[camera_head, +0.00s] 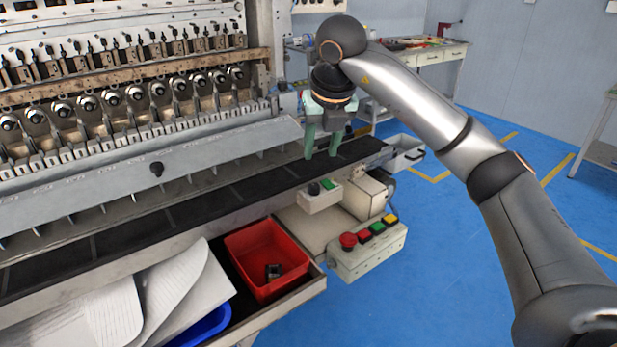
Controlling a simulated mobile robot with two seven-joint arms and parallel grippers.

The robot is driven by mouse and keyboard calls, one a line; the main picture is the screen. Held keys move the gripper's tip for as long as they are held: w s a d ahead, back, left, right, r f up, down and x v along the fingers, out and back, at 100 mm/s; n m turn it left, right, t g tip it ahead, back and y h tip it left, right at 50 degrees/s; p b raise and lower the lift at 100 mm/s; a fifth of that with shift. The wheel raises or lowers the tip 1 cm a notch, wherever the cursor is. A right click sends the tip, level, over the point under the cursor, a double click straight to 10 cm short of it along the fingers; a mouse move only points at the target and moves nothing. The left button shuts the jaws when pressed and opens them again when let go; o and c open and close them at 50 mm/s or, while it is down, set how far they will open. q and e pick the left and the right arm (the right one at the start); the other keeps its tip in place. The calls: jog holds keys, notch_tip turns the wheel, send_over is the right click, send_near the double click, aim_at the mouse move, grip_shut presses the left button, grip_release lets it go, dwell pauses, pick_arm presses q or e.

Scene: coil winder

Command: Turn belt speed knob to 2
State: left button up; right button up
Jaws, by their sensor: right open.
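A small pale control box (320,199) sits at the front edge of the black conveyor belt (235,195). It carries a round black knob (314,188) and a green button (328,184); the knob's markings are too small to read. My right gripper (321,157) is open and empty, with its green fingers pointing down over the far right part of the belt. It is above and behind the box in the picture, apart from the knob. My left gripper is not in view.
A button box with a red mushroom button (348,240) and several coloured buttons hangs below. A red bin (266,258) holds a small dark part, beside white sheets (185,290) and a blue bin (205,328). The winder (110,110) stands behind the belt. Blue floor (430,270) is clear at right.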

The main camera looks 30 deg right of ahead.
aim_at(314, 186)
jog(key=x, duration=1.1)
jog(key=shift+f, duration=0.25)
grip_shut()
